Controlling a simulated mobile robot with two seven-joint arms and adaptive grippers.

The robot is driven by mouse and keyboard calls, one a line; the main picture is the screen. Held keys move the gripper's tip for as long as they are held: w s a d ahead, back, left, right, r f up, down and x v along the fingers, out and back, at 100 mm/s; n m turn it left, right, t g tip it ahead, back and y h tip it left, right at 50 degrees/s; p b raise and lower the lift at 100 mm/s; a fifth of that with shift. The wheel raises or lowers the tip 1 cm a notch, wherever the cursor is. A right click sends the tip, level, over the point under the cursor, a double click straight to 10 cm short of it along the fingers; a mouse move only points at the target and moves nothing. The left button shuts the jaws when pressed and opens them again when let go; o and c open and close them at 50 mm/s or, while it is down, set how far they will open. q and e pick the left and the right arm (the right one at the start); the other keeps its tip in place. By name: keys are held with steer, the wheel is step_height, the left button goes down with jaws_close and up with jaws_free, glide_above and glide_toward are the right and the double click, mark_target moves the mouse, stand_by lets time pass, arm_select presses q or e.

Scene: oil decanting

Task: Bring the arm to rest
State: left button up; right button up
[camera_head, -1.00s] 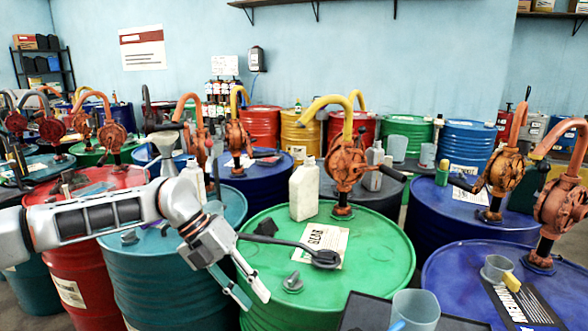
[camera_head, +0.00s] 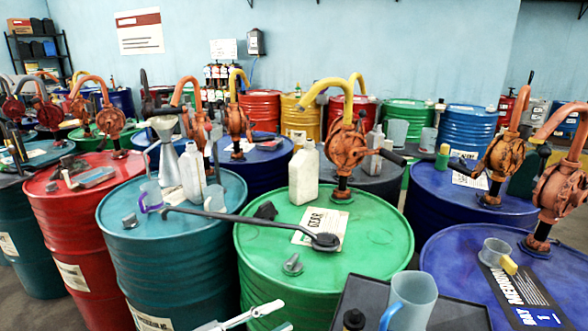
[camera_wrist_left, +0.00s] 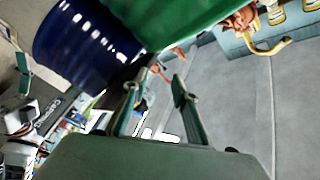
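My left gripper (camera_head: 283,314) is low at the bottom edge of the head view, in front of the green drum (camera_head: 375,235). Only its fingers show there. In the left wrist view, the left gripper's two fingers (camera_wrist_left: 157,95) stand apart with nothing between them. A blue drum (camera_wrist_left: 85,40) and part of a green drum show beyond them in that view. My right gripper is not in view.
A white jug (camera_head: 303,178) and an orange pump (camera_head: 345,150) stand on the green drum. A funnel (camera_head: 168,150), a second white jug (camera_head: 192,172) and a purple-handled mug (camera_head: 151,196) are on the teal drum.

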arm_select(q)
steer(key=s+a+f+n+t+y, duration=0.25)
steer(key=a+f+n+y, duration=0.25)
steer(key=a+f, duration=0.3)
steer(key=s+a+f+n+t+y, duration=0.1)
steer(key=s+a+f+n+y, duration=0.35)
steer(key=a+f, duration=0.35)
steer(key=s+a+f+n+g+y, duration=0.4)
steer(key=s+a+f, duration=0.6)
steer(key=s+a, duration=0.25)
steer(key=w+d+r+n+t, duration=0.1)
steer(key=d+n, duration=0.3)
steer(key=d, duration=0.8)
steer(key=shift+w+d+n+t, duration=0.2)
steer(key=shift+w+n+t, duration=0.05)
steer(key=shift+n+t, duration=0.1)
steer(key=shift+r, duration=0.1)
